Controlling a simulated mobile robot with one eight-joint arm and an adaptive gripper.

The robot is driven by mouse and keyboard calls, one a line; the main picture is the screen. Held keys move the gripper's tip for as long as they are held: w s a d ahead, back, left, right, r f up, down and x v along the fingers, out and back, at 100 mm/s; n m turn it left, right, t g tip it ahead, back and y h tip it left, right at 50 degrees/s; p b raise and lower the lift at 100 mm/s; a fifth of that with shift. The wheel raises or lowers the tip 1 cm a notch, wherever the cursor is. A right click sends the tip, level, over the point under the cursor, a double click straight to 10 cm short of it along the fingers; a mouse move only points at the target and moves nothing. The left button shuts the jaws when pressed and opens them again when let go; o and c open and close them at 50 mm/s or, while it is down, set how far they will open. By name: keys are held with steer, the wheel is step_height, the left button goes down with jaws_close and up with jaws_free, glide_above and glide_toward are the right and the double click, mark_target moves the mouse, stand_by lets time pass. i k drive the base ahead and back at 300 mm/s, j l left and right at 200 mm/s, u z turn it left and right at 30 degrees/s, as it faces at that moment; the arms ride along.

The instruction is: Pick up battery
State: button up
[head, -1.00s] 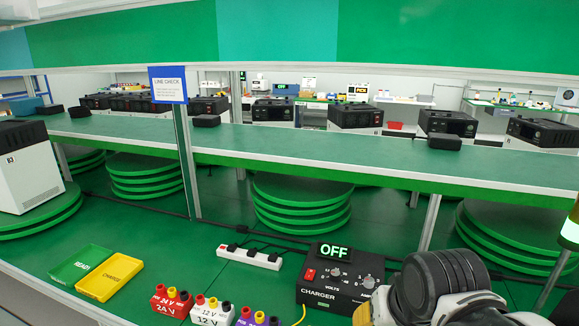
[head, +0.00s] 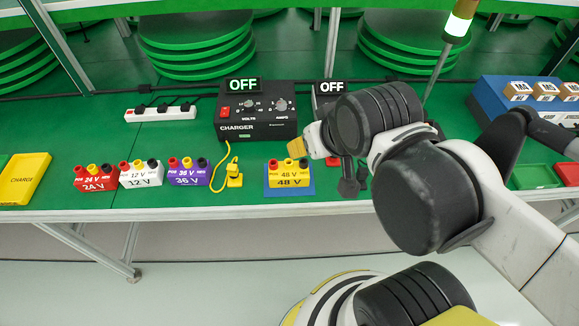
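Several block batteries with coloured terminals stand in a row near the green bench's front edge in the head view: a red 24 V battery (head: 96,184), a white 12 V battery (head: 141,180), a purple 36 V battery (head: 189,179) and a yellow 48 V battery (head: 289,181). The 48 V battery sits on a blue mat (head: 271,194). My gripper (head: 354,188) points down to the right of the 48 V battery, apart from it. Its dark fingers are small and partly hidden by my arm, so their opening is unclear. No battery shows in them.
A black charger (head: 257,129) reading OFF stands behind the row; a second OFF display (head: 328,87) is partly behind my arm. A yellow cable ends in a yellow plug (head: 235,178). A white power strip (head: 160,114), yellow tray (head: 25,180) and blue crate (head: 490,95) also stand here.

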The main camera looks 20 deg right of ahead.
mark_target(288, 172)
steer(key=k+l+u, duration=0.15)
steer(key=l, duration=0.3)
steer(key=k+l+u, duration=0.1)
steer(key=l, duration=0.35)
steer(key=k+l+u, duration=0.15)
steer(key=l, duration=0.25)
steer(key=k+l+u, duration=0.15)
steer(key=l, duration=0.25)
steer(key=k+l+u, duration=0.1)
steer(key=k+l, duration=0.15)
steer(key=l, duration=0.15)
